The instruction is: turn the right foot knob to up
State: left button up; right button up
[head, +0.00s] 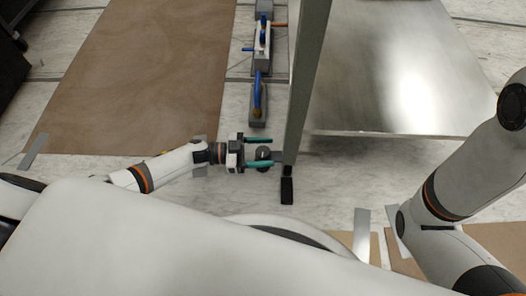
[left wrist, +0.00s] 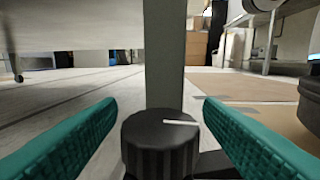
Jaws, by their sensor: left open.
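The foot knob (left wrist: 158,148) is a black, ribbed, round knob with a white line on its top. The line runs from near its middle toward the right of the left wrist view. In the head view the knob (head: 263,154) sits low beside the grey upright leg (head: 307,75). My left gripper (head: 260,152) has two teal fingers, open, one on each side of the knob. In the left wrist view (left wrist: 158,112) a gap shows between the knob and each finger. My right arm shows at the right, but its gripper is out of view.
A black foot piece (head: 287,190) lies at the leg's base. A shiny metal plate (head: 390,70) is right of the leg. Grey blocks with blue handles (head: 260,85) stand farther back. Brown sheet (head: 140,75) covers floor at the left. Pale floor lies around the knob.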

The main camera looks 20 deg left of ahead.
pick_arm(q)
jog(key=c, duration=1)
jog(key=shift+r+n+t+y+p, duration=0.35)
jog(key=shift+t+p, duration=0.25)
jog(key=shift+p, duration=0.25)
jog(key=shift+f+n+t+y+p, duration=0.25)
jog(key=shift+n+t+p, duration=0.1)
jog(key=shift+n+t, duration=0.15)
jog(key=shift+f, duration=0.1)
jog(key=o, duration=1)
